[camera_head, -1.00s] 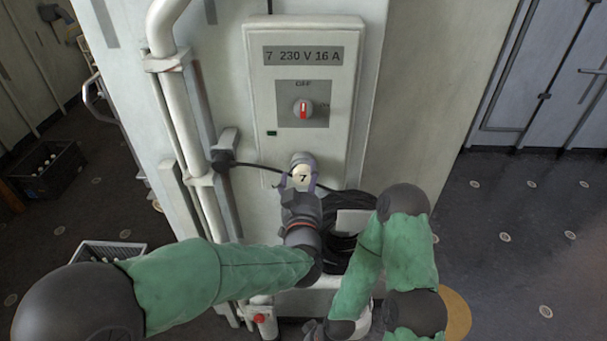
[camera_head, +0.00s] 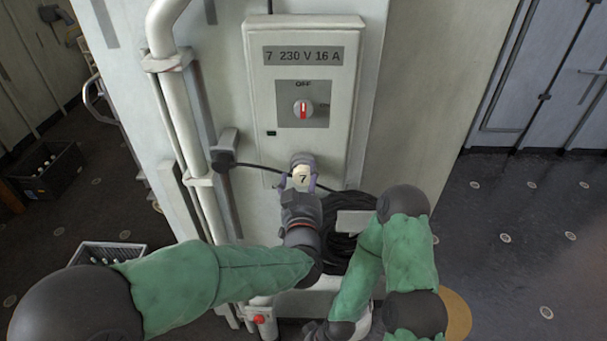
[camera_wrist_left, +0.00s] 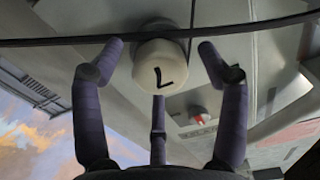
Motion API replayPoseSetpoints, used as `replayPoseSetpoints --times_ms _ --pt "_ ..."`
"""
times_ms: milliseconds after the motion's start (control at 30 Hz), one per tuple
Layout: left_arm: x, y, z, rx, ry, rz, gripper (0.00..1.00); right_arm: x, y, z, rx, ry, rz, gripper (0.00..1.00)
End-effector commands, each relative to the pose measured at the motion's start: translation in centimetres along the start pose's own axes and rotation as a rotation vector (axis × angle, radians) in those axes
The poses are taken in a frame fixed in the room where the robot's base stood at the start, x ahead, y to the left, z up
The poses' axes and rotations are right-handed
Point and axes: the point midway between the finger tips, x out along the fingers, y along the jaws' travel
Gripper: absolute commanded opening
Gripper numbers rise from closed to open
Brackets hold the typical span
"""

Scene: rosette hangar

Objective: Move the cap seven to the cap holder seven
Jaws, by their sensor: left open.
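The cap seven (camera_head: 302,179) is a cream round cap marked 7, at the lower front of the grey switch box. In the left wrist view the cap (camera_wrist_left: 160,68) sits between the three purple fingers of my left gripper (camera_wrist_left: 158,85). The fingers are spread, with visible gaps beside the cap. In the head view my left gripper (camera_head: 302,182) is right at the cap. My right gripper (camera_head: 318,331) is low at the bottom edge, and its fingers are unclear. I cannot make out which thing is the cap holder seven.
The switch box (camera_head: 347,60) is labelled 7 230 V 16 A and has a red and white knob (camera_head: 304,109). White pipes (camera_head: 176,110) stand left. A dark crate (camera_head: 62,170) is on the floor.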

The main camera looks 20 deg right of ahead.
Motion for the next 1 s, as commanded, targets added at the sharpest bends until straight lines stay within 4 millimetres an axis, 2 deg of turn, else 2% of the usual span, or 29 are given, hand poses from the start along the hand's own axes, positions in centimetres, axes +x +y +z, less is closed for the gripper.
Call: replayPoseSetpoints --times_ms 467,700,733,1000 --pt "0.0 0.01 0.0 0.0 0.0 0.0 0.74 0.23 0.08 -0.01 0.0 0.0 0.0 0.4" --pt "0.01 0.01 0.01 0.0 0.0 0.0 0.07 0.23 0.08 -0.01 0.0 0.0 0.0 0.4" --pt "0.01 0.01 0.01 0.0 0.0 0.0 0.0 0.23 0.08 -0.01 0.0 0.0 0.0 0.4" --pt "-0.33 0.02 0.0 0.0 0.0 0.0 0.0 0.26 0.09 -0.01 0.0 0.0 0.0 0.4"
